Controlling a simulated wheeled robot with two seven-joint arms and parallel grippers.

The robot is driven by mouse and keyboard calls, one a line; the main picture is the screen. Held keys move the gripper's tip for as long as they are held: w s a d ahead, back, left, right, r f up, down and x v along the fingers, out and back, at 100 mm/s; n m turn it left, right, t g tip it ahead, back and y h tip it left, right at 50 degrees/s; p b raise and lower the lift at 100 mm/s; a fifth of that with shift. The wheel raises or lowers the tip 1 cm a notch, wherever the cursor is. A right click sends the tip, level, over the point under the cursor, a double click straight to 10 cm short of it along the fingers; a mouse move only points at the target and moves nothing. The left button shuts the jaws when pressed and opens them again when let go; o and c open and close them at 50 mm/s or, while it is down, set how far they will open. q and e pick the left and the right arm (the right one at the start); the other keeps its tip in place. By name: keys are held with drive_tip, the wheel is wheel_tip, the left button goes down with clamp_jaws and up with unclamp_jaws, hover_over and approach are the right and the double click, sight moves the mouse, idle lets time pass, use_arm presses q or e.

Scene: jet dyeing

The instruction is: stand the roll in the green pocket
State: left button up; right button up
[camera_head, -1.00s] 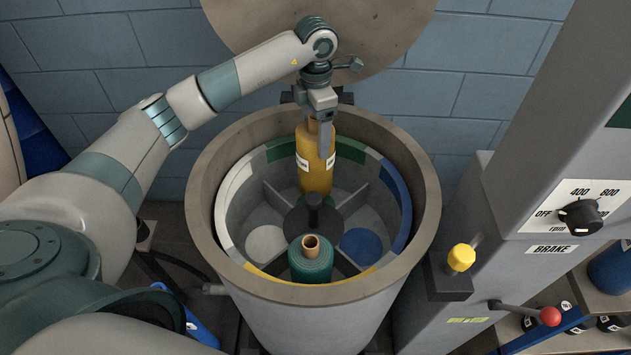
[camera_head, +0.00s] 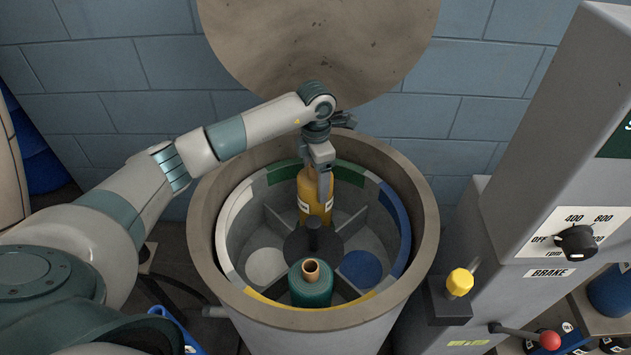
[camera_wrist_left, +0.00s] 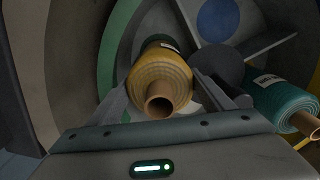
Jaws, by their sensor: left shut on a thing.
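My left gripper (camera_head: 321,181) is shut on the upper part of a yellow roll (camera_head: 314,205) with a white label and a brown core. The roll is upright inside the round basket, at its far side by the green rim section (camera_head: 283,173). Its lower end is down between the dividers of the far pocket; I cannot tell whether it touches the floor. In the left wrist view the yellow roll (camera_wrist_left: 160,74) lies between the fingers, core end towards the camera, with the green band (camera_wrist_left: 118,45) beside it. My right gripper is not in view.
A teal roll (camera_head: 311,288) stands in the near pocket by the yellow rim section. A dark hub (camera_head: 314,240) is at the centre. The pockets with the white disc (camera_head: 265,266) and blue disc (camera_head: 361,268) are empty. A grey control housing (camera_head: 530,150) stands at the right.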

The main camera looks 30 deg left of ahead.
use_arm(q)
drive_tip(key=shift+f, duration=0.65)
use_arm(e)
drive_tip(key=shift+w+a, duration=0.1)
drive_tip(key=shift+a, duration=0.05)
use_arm(q)
drive_tip(key=shift+f, duration=0.2)
drive_tip(key=o, duration=1.9)
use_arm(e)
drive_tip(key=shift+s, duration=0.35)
use_arm(q)
drive_tip(key=shift+r, duration=0.15)
wheel_tip(320, 180, up, 10)
drive_tip(key=shift+r+b, duration=0.25)
drive_tip(key=shift+b, duration=0.7)
drive_tip(key=shift+r, duration=0.8)
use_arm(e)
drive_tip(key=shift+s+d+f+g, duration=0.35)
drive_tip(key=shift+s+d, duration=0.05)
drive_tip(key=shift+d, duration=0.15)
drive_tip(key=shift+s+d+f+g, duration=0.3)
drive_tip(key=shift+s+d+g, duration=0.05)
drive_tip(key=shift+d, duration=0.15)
